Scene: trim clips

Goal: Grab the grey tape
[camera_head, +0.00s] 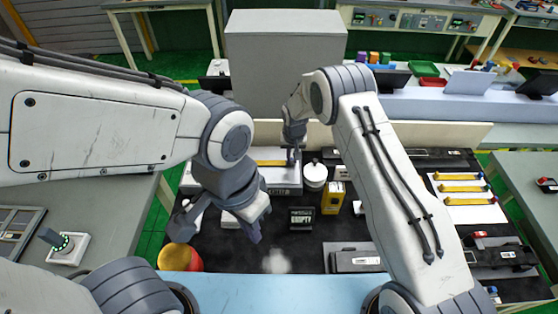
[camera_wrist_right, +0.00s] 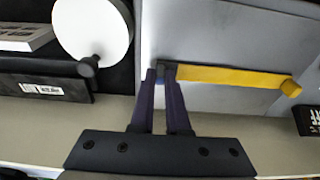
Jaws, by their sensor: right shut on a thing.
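A yellow strip (camera_wrist_right: 230,77) lies across a light grey box (camera_wrist_right: 220,40) in the right wrist view. It also shows in the head view (camera_head: 270,163). At its left end is a small dark grey piece, the grey tape (camera_wrist_right: 166,72). My right gripper (camera_wrist_right: 162,76) is shut on this taped end; the fingers partly hide it. In the head view my right gripper (camera_head: 292,158) is at the strip's right end, on top of the box. My left gripper (camera_head: 240,225) hangs over the near left of the dark mat, away from the strip; its jaw opening is unclear.
A white round container (camera_head: 315,174) and a yellow box (camera_head: 333,197) stand right of the grey box. A small dark display (camera_head: 301,217) stands in front. Several yellow strips lie on a white sheet (camera_head: 470,213) at right.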

